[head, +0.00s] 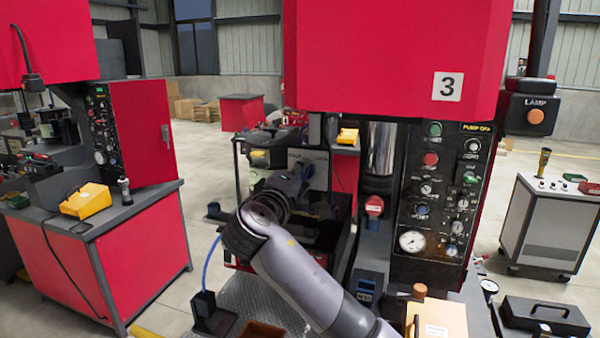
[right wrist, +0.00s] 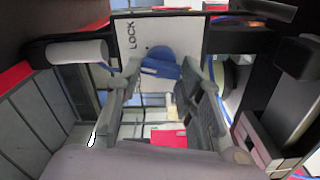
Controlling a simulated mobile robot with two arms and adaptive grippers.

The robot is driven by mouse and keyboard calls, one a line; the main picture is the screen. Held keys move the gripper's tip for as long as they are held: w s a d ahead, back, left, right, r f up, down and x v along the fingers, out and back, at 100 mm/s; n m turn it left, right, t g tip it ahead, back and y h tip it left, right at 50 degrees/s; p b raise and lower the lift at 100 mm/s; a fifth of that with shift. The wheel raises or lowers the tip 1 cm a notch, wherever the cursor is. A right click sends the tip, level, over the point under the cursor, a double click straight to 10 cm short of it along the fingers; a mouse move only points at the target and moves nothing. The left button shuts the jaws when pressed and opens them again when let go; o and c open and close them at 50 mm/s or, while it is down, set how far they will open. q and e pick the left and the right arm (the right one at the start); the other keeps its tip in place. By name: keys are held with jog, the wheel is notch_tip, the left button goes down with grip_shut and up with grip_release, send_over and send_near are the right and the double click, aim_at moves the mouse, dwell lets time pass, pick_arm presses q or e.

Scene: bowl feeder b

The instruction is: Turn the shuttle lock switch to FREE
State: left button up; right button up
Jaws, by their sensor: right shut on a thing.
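The shuttle lock switch is a blue knob (right wrist: 163,62) on a pale plate (right wrist: 150,28) marked LOCK, seen in the right wrist view. My right gripper (right wrist: 160,76) has one grey finger on each side of the knob and is shut on it. In the head view the right gripper (head: 302,182) is at the grey switch plate (head: 319,168) in the middle, and its fingers are small and dark there. The gripper and wrist hide most of the knob in that view. I cannot read the FREE mark. My left gripper is not in view.
A black control panel (head: 440,190) with gauges and buttons stands right of my arm, under a red press head (head: 395,55). A chrome cylinder (head: 381,150) hangs close by. A red bench (head: 110,250) stands at the left.

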jog(key=n+p, duration=0.3)
jog(key=n, duration=0.2)
jog(key=shift+n, duration=0.3)
jog(key=n+p, duration=0.4)
jog(key=shift+f+n, duration=0.2)
jog(key=shift+n, duration=0.2)
jog(key=shift+f+n+p, duration=0.2)
jog(key=shift+n+p, duration=0.4)
jog(key=shift+n, duration=0.2)
jog(key=shift+f, duration=0.1)
jog(key=o, duration=1.2)
jog(key=shift+r, duration=0.2)
